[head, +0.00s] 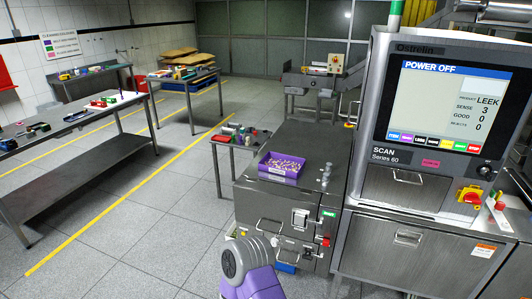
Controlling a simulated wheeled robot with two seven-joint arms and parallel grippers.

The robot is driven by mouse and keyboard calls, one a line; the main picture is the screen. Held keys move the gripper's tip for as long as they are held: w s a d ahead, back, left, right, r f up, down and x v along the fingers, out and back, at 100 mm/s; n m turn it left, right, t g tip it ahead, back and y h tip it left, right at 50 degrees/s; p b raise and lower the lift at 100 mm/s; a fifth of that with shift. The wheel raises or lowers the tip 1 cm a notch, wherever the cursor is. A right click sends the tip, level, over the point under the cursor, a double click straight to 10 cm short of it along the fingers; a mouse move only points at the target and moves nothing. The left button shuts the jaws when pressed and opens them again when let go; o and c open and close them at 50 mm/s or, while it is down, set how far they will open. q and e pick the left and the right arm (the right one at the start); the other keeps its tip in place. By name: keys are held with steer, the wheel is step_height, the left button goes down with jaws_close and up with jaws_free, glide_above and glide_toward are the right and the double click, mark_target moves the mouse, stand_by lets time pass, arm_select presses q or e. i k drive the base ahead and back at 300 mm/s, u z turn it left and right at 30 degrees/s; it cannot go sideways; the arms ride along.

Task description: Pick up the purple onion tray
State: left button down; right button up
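A purple tray (279,177) sits on top of the grey metal cabinet in the middle of the head view. It is filled with small pale pieces, and a small white label shows on its front side. One of my arm links, purple and grey, shows at the bottom centre, in front of the cabinet and apart from the tray. Neither of my grippers is in view.
The metal cabinet (245,205) has knobs, a handle and a red switch. The inspection machine's screen (440,108) reads "POWER OFF". A small table (222,139) with items stands behind left. Longer tables line the left; the floor (150,225) between is clear.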

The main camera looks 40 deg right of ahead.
mark_target(285, 165)
steer(key=z, duration=0.8)
steer(key=i, duration=2.25)
steer(key=z, duration=0.7)
